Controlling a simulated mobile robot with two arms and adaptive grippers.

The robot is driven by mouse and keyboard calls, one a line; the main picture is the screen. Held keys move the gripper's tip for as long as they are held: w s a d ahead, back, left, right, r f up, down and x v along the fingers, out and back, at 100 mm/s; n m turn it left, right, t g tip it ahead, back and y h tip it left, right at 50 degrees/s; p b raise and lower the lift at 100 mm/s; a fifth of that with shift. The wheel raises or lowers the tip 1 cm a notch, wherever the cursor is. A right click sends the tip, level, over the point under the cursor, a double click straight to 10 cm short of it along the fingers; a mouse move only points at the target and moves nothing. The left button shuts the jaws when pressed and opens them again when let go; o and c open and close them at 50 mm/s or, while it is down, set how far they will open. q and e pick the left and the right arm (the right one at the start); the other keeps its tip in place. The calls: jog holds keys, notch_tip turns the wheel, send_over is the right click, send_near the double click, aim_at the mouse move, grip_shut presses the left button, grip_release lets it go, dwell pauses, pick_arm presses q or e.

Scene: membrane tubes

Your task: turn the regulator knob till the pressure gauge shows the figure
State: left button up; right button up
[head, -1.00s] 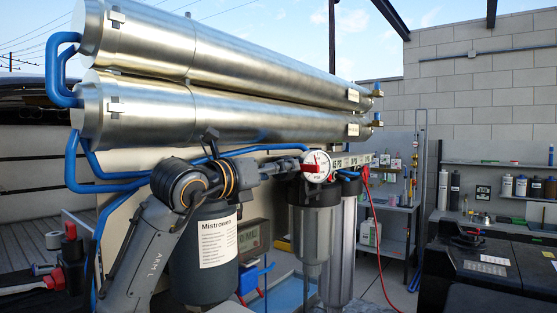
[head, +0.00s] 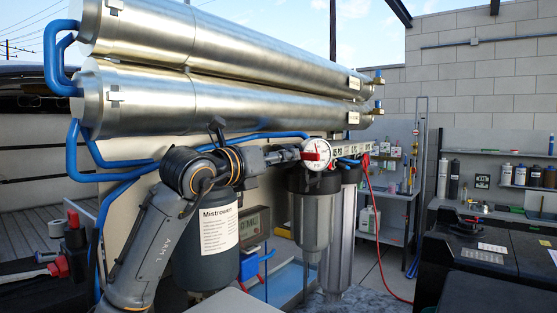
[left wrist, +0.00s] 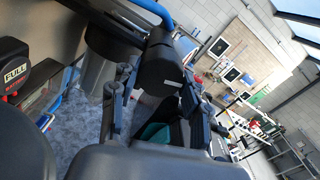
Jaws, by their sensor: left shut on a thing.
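The pressure gauge (head: 316,154) is a round white dial with a red needle and a PSI mark, in the middle of the head view. The dial is too small to read a figure. My left gripper (head: 288,155) reaches in from the left and ends just left of the gauge. In the left wrist view the gripper (left wrist: 155,100) is shut on the black, round regulator knob (left wrist: 160,68), with a finger on each side. In the head view the knob is not clearly visible behind the fingers and gauge. My right gripper is not in view.
Two steel membrane tubes (head: 230,92) run above my arm. Blue hoses (head: 115,173) loop close by. A dark labelled canister (head: 205,250) and filter housings (head: 315,222) stand below. A red hose (head: 375,215) hangs to the right. Shelves (head: 385,195) stand farther right.

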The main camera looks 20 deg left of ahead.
pick_arm(q)
jog(key=shift+a+r+m+b, duration=0.1)
jog(key=shift+m+b, duration=1)
jog(key=shift+m, duration=1.75)
jog(key=shift+a+m+b, duration=0.1)
jog(key=shift+m+b, duration=0.95)
jog(key=shift+m, duration=1.8)
jog(key=o, duration=1.2)
jog(key=shift+d, duration=0.1)
jog(key=shift+c, duration=0.2)
jog(key=v, duration=1.2)
